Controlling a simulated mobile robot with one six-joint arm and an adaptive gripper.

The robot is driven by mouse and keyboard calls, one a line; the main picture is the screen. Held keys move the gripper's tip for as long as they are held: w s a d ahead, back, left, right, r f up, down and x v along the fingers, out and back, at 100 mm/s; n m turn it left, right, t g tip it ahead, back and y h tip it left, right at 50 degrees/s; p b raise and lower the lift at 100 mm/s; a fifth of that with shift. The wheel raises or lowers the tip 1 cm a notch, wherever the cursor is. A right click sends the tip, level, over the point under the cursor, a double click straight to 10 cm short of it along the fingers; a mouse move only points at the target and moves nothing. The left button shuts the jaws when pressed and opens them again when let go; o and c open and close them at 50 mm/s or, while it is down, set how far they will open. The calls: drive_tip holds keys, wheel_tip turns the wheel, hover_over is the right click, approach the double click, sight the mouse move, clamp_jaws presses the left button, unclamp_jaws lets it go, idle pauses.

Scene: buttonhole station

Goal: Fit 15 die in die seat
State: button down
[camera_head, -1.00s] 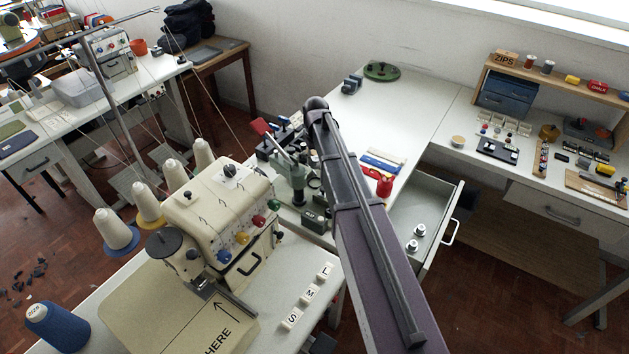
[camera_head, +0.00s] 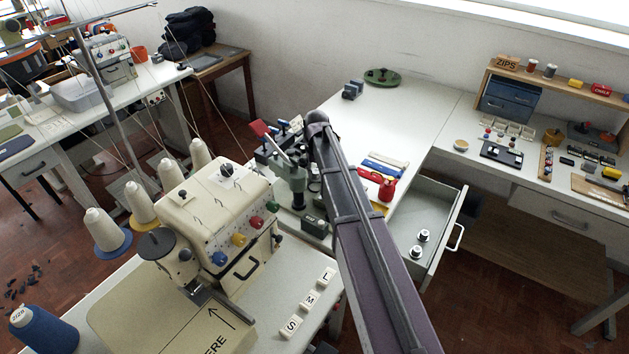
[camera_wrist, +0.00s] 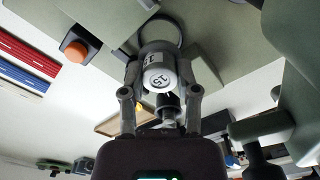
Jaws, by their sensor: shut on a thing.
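The number looks upside down. Just beyond the die, a dark ring (camera_wrist: 176,27) shows on a grey-green body; I cannot tell if this is the die seat or if the die touches it. The green press (camera_head: 291,176) with a red-ended lever (camera_head: 259,129) stands on the table in the head view. My arm hides the gripper and die there.
An open drawer (camera_head: 440,205) holds two small dies (camera_head: 422,236) right of my arm. An overlock machine (camera_head: 215,215) stands left of the press. Green machine parts (camera_wrist: 295,70) crowd the wrist view on the right.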

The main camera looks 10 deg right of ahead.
sight(316, 187)
drive_tip(key=shift+f+b, duration=1.75)
drive_tip(key=shift+f, duration=0.15)
drive_tip(key=shift+f+b, duration=0.35)
drive_tip(key=c, duration=0.6)
unclamp_jaws()
drive_tip(key=shift+r, duration=0.1)
drive_tip(key=shift+c, duration=0.2)
drive_tip(key=shift+r, duration=0.1)
wheel_tip(316, 187, up, 12)
drive_tip(key=p, duration=1.2)
drive_tip(key=shift+r+p, duration=0.2)
drive_tip(key=shift+p, duration=0.15)
drive_tip(key=s+m, duration=0.1)
drive_tip(key=s, duration=2.3)
drive_tip(key=shift+s+a, duration=0.2)
